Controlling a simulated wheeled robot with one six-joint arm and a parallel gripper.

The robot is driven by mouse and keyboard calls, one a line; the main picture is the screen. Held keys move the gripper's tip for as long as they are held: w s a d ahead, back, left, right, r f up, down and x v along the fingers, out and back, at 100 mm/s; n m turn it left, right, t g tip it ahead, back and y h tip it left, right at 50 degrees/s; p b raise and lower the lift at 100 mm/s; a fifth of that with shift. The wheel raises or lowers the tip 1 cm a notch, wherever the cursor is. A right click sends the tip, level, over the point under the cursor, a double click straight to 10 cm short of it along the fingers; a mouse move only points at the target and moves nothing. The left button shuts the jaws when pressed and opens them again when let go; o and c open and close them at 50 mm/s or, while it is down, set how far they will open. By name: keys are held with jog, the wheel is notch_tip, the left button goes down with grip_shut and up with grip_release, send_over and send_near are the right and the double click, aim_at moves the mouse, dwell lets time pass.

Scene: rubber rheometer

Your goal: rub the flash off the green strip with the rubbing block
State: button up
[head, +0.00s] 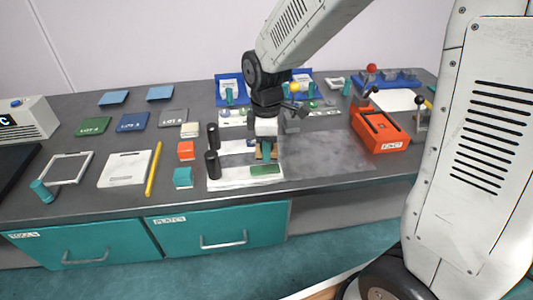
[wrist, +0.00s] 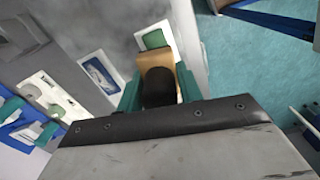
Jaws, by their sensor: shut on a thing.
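The green strip (head: 265,170) lies flat on a white board (head: 228,183) near the front of the bench. It also shows in the wrist view (wrist: 153,39), just beyond the block. My gripper (head: 266,148) points down over the board and is shut on the rubbing block (wrist: 157,62), which is tan with a dark part. The teal fingers sit on either side of it in the wrist view. The block is at the far edge of the strip in the head view; I cannot tell whether it touches the strip or board. Any flash on the strip is too small to make out.
Two black posts (head: 212,165) stand at the board's left. An orange block (head: 186,150), a teal block (head: 183,177) and a yellow rod (head: 153,169) lie further left. An orange box (head: 380,128) stands at right. The grey patch (head: 325,153) right of the board is clear.

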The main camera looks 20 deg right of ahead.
jog(key=shift+r, duration=1.8)
